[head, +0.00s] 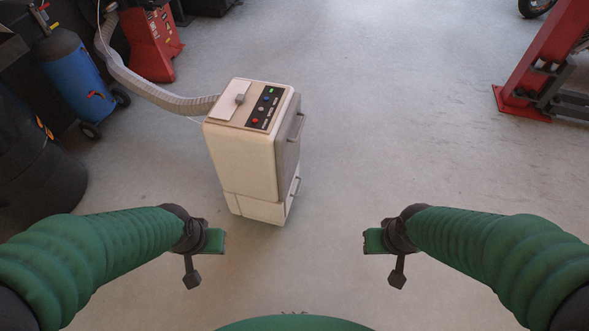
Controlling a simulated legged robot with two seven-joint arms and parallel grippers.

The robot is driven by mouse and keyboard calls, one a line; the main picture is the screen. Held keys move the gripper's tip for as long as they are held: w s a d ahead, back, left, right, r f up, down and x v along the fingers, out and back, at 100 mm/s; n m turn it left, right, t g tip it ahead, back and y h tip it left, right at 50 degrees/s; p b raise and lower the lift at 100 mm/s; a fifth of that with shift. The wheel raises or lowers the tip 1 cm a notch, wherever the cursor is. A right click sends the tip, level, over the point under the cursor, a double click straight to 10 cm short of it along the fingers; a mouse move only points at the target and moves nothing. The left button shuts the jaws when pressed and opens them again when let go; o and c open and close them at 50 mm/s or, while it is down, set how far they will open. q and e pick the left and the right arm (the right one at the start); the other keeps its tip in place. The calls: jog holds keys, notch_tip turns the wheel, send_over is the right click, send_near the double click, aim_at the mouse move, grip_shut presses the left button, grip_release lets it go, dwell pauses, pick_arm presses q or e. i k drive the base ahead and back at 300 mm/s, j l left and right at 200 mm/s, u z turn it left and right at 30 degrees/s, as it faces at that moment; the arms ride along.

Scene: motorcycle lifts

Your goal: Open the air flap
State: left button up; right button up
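A white, box-shaped machine (240,160) stands on the floor ahead, a little left of centre. My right gripper (376,241) is to the right, over bare floor. Neither appears to hold anything; their finger gaps are not clear.
A grey hose (150,92) runs from the machine to the upper left. A blue gas cylinder (72,75), a black barrel (35,165) and a red stand (150,45) are at left. A red lift post (540,65) is at right. The floor between is clear.

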aim_at(234, 94)
jog(key=i+j, duration=1.05)
